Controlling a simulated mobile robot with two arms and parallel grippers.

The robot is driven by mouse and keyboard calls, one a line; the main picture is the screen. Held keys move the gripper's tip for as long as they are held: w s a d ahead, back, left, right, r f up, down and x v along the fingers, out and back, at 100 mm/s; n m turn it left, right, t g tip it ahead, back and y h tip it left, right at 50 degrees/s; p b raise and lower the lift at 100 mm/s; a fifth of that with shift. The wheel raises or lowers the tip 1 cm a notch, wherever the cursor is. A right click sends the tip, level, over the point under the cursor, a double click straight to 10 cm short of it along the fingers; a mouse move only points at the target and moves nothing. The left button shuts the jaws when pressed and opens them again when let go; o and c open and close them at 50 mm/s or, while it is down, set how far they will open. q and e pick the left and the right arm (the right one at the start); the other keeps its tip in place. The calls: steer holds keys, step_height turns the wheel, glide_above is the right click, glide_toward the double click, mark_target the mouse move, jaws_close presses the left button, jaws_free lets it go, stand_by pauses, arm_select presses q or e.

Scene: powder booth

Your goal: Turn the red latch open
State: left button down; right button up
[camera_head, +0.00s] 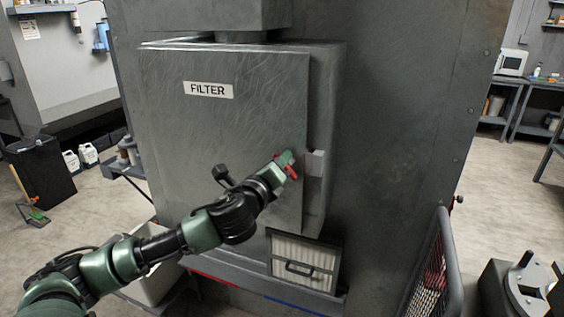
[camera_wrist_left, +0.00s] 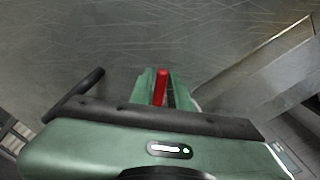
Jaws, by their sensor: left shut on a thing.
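The red latch (camera_head: 291,173) is on the right side of the grey filter cabinet door (camera_head: 225,120), beside a light grey block (camera_head: 316,163) at the door's edge. My left gripper (camera_head: 284,160) is at the latch and shut on it. In the left wrist view the red latch (camera_wrist_left: 161,86) stands between the two green fingers of my left gripper (camera_wrist_left: 160,88). The gripper hides part of the latch, so I cannot tell its full angle. My right gripper is not in view.
A pleated filter panel with a handle (camera_head: 303,264) sits below the cabinet. A mesh-sided metal frame (camera_head: 430,265) stands at the lower right. A pale bin (camera_head: 152,280) is at the lower left, behind my left arm. Open floor shows on the right.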

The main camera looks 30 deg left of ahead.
arm_select(q)
steer(key=n, duration=0.3)
steer(key=f+n, duration=0.1)
steer(key=n, duration=0.1)
steer(key=shift+a+n+b, duration=0.3)
steer(key=shift+b, duration=0.05)
steer(key=shift+f+n, duration=0.25)
steer(key=shift+n, duration=1.55)
steer(key=c, duration=1.5)
jaws_free()
steer(key=b+v, duration=0.2)
steer(key=v, duration=0.6)
